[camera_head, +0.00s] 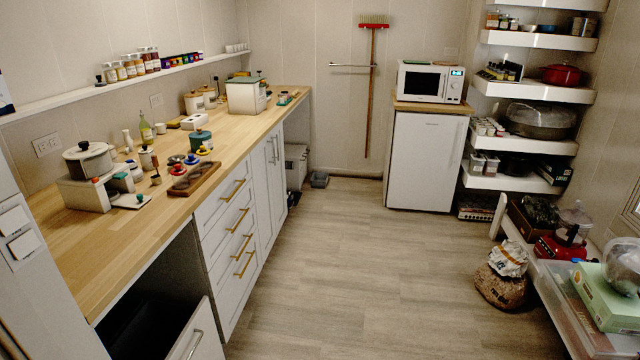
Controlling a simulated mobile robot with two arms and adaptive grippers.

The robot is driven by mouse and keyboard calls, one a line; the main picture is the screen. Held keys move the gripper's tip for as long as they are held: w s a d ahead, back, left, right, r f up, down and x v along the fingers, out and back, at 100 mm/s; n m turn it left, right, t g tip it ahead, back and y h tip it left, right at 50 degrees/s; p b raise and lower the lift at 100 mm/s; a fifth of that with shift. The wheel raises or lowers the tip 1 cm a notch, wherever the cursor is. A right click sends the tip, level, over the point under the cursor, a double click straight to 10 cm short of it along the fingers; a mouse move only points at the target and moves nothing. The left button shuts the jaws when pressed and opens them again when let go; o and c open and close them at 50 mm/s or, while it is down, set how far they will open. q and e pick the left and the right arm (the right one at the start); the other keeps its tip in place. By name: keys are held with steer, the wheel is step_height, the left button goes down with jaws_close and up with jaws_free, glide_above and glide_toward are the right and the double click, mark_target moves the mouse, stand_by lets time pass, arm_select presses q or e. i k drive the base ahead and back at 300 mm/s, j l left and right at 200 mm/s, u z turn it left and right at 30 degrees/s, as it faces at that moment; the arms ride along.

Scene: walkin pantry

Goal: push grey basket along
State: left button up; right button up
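No thing in view is clearly a grey basket. A small grey container (319,180) sits on the floor near the far wall, just past the end of the counter. A larger light grey bin (297,163) stands beside it, partly hidden by the counter's end. Both are too small to tell which, if either, is the basket. Neither of my grippers is in view.
The wooden counter (110,245) runs along the left, with an open dark compartment (150,318) below its near end. A white fridge (425,160) stands at the back. A sack (500,287) lies near the right bench. The middle floor (370,260) is clear.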

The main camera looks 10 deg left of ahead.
mark_target(319, 179)
steer(key=i, duration=5.05)
steer(key=j+u, duration=0.05)
steer(key=j, duration=0.15)
